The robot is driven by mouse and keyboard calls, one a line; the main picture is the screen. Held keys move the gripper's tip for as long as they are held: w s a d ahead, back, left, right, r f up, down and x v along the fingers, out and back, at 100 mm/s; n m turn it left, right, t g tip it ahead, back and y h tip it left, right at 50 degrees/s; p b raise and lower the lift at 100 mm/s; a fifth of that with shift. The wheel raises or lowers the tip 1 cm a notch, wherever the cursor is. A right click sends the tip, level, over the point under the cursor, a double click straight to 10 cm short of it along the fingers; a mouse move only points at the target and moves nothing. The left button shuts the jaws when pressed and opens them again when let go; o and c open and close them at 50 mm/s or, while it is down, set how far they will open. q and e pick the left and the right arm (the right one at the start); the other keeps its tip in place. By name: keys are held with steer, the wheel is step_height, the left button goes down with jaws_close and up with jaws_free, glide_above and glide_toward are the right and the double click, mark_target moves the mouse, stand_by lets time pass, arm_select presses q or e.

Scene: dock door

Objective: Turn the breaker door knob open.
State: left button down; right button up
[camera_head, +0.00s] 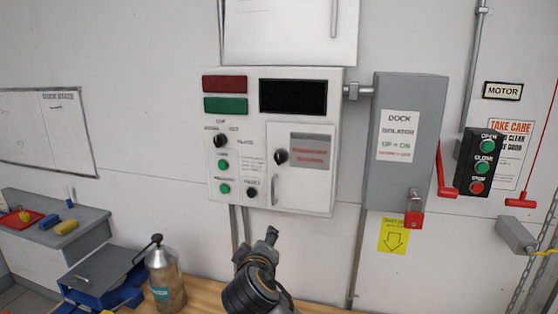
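The breaker door (308,182) is a pale panel on the right part of the white control box (245,82). It looks closed. Its black knob (281,157) sits near the left edge, beside a grey label with red text. A slim vertical handle (275,190) is below the knob. One dark gripper (272,236) rises from the bottom middle, below the box and apart from the knob in the picture. Its arm seems to come from the lower right, so I take it as my right. Its fingers are too small and edge-on to judge. My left gripper is not in view.
A grey isolator box (407,160) with a red-based padlock is right of the control box. A button station (480,162) is farther right. A metal can (165,280) stands at the lower left on the wooden bench (205,299). Blue equipment (100,275) is beside it.

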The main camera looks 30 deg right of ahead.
mark_target(279, 160)
steer(key=w+d+r+m+t+h, duration=0.1)
steer(key=d+r+h, duration=0.1)
steer(key=r, duration=0.5)
steer(key=w+d+r+h, duration=0.2)
steer(key=r, duration=0.5)
steer(key=p+x, duration=0.2)
steer(key=x, duration=0.1)
steer(key=p+x, duration=0.2)
steer(key=x, duration=0.2)
steer(key=p+x, duration=0.2)
steer(key=x, duration=0.2)
steer(key=shift+w+d+r, duration=0.1)
steer(key=shift+w+r, duration=0.05)
steer(key=shift+r, duration=0.1)
steer(key=shift+w+d+f, duration=0.15)
steer(key=shift+w+d, duration=0.25)
steer(key=shift+w, duration=0.1)
steer(key=c, duration=1.1)
steer(key=shift+c, duration=0.2)
